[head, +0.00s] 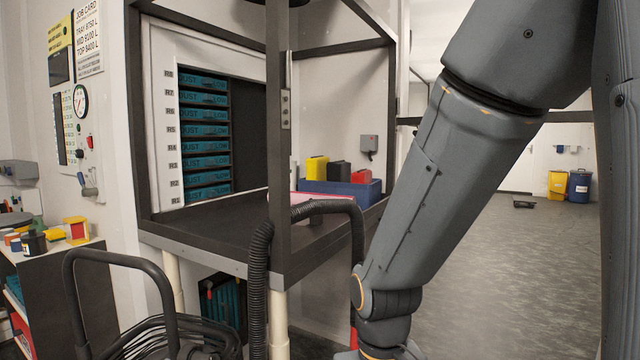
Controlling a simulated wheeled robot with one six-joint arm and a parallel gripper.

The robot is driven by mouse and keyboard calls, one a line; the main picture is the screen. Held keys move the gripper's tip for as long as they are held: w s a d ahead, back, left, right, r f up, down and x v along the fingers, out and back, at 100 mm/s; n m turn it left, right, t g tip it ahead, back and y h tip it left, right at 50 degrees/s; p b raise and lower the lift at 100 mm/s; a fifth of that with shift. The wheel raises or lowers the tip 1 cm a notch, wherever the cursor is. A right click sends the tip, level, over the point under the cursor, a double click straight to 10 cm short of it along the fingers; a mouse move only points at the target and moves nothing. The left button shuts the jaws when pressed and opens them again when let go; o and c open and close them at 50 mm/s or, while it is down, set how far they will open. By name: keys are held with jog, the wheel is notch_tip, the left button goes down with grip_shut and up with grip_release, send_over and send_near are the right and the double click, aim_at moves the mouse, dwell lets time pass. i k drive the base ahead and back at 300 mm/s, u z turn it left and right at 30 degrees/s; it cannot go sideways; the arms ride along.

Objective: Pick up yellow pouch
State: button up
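A yellow upright item (317,169), which may be the yellow pouch, stands in a blue bin (343,189) at the right rear of the bench (210,222). A dark item (340,172) and a red item (361,177) stand beside it in the bin. The lower part of the yellow item is hidden by the bin wall. My arm comes down from the upper right, in front and to the right of the bench. My gripper is below the picture's bottom edge and out of view.
A black corrugated hose (262,275) arches over the bench's front corner, near a dark frame post (279,110). A pink-and-white item lies partly hidden behind it. A side shelf (55,255) holds jars and a yellow-red box (77,230). Open floor (500,260) lies right.

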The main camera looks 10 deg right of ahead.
aim_at(315, 165)
jog(key=z, duration=0.65)
jog(key=i, duration=0.6)
jog(key=z, duration=0.75)
jog(key=i, duration=1.45)
jog(key=u, duration=0.65)
jog(key=i, duration=1.05)
jog(key=u, duration=0.65)
